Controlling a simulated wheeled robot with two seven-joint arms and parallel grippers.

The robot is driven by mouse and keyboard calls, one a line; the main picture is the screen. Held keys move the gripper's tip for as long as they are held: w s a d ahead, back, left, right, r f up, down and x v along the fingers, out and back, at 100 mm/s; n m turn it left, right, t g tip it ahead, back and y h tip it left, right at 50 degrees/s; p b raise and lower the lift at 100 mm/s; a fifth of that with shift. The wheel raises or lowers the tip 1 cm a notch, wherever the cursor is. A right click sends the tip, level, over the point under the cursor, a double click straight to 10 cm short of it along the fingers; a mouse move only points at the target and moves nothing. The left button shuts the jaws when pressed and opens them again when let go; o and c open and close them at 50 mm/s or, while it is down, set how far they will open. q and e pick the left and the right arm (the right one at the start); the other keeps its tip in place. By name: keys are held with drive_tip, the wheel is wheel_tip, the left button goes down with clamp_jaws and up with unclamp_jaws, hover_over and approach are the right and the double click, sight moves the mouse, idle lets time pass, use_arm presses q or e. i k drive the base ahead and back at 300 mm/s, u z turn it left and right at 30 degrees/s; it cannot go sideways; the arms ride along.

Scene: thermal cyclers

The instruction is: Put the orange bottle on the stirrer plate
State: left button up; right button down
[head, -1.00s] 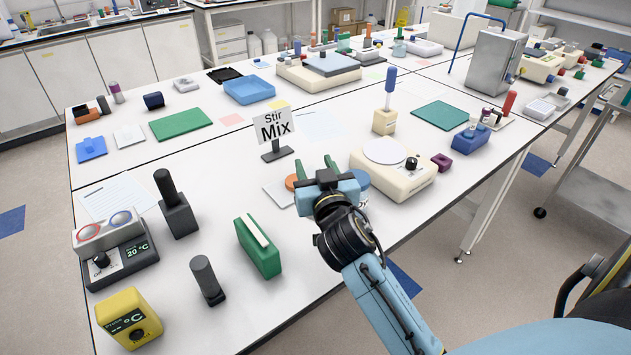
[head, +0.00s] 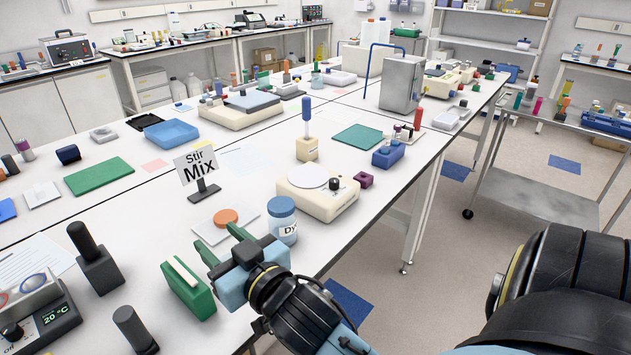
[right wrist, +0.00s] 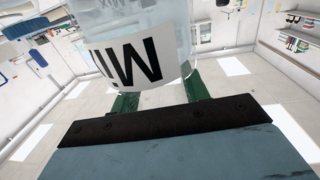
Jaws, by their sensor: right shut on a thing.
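The orange bottle shows its round orange cap (head: 226,217) in the head view, above a white sheet on the bench. In the right wrist view it appears as a clear body (right wrist: 145,25) with a white label and large black letters, between the green fingers. My right gripper (head: 224,242) is shut on it from the front; I cannot tell whether the bottle touches the bench. The stirrer plate (head: 335,208) is a cream device with a white round top and a dark knob, to the right and behind the bottle. My left gripper is not in view.
A blue-lidded jar (head: 282,222) stands close to the right of the gripper, between it and the stirrer plate. A "Stir Mix" sign (head: 199,170) stands behind the bottle. A green block (head: 188,288) is just left of the gripper. A purple block (head: 365,180) is beside the stirrer.

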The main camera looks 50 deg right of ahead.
sight(309, 175)
drive_tip(key=k, duration=1.15)
drive_tip(key=z, duration=0.55)
drive_tip(key=i, duration=0.4)
drive_tip(key=z, duration=0.9)
drive_tip(key=i, duration=0.8)
drive_tip(key=u, duration=0.65)
drive_tip(key=i, duration=0.75)
drive_tip(key=u, duration=0.8)
